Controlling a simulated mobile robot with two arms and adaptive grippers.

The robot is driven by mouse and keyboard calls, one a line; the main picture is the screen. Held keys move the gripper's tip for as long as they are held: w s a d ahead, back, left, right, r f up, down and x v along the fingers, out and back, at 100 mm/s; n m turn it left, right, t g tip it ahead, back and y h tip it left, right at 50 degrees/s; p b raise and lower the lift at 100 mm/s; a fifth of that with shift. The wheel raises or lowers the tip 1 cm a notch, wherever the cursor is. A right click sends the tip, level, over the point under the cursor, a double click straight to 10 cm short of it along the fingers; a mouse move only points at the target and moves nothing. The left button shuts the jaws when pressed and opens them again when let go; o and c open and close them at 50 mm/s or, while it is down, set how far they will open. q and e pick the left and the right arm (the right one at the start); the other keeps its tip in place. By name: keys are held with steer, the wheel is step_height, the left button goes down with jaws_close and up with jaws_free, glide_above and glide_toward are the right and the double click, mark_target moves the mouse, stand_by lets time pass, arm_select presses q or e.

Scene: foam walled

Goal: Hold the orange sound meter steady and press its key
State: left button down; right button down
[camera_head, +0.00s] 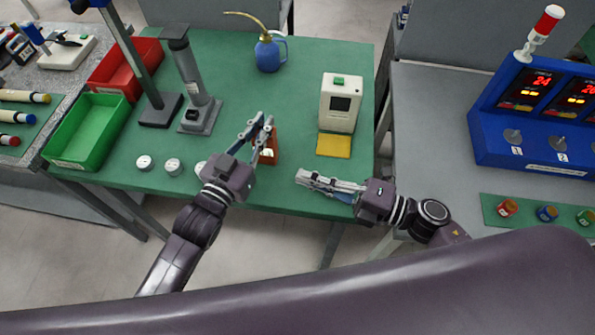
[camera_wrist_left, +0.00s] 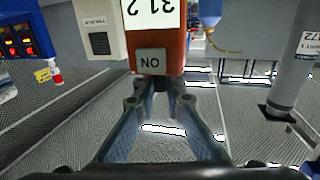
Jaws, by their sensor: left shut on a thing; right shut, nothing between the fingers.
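The orange sound meter (camera_head: 271,146) stands near the front of the green table, partly hidden by my left gripper (camera_head: 264,130) in the head view. My left gripper's fingers are shut on it. In the left wrist view the sound meter (camera_wrist_left: 172,49) shows at the top, upside down, with a white display (camera_wrist_left: 152,10) and a grey key (camera_wrist_left: 150,61) marked ON. The left fingertips (camera_wrist_left: 160,90) meet the meter just below the key in that picture. My right gripper (camera_head: 301,177) is shut and empty, right of the meter and apart from it, over the table's front edge.
A cream device (camera_head: 341,110) with a yellow pad (camera_head: 333,146) stands right of the meter. A blue oil can (camera_head: 268,55) stands behind. A grey post stand (camera_head: 199,107), white discs (camera_head: 173,165) and a green bin (camera_head: 90,130) lie left. The table's middle is clear.

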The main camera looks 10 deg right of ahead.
arm_select(q)
steer(key=shift+f, duration=0.1)
steer(key=c, duration=1.9)
jaws_free()
steer(key=shift+w, duration=0.1)
steer(key=shift+c, duration=0.2)
